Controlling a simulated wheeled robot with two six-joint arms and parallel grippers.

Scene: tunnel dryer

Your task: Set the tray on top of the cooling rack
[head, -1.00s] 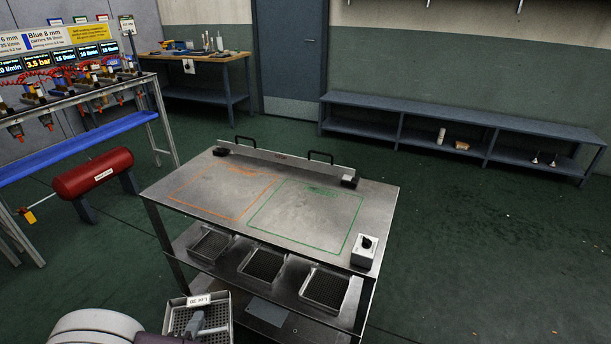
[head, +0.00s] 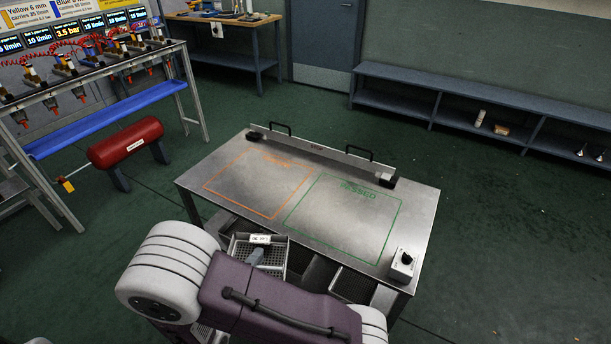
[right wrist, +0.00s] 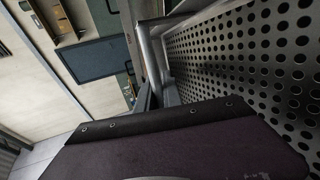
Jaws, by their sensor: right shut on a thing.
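The tray (head: 275,265) is a perforated metal tray with raised sides and a white label on its far edge. In the head view it hangs in front of the table's near edge. It also fills the right side of the right wrist view (right wrist: 250,60). My right gripper (head: 256,257) is shut on the tray; its fingertips are hard to make out. My left gripper is not in view. I cannot pick out a cooling rack in these frames.
A steel table (head: 290,180) with orange and green outlines stands ahead; its top is clear inside them. A stop rail (head: 320,150) runs along its back, and a switch box (head: 402,264) sits at its right corner. A red tank (head: 128,143) stands left. Floor is free at right.

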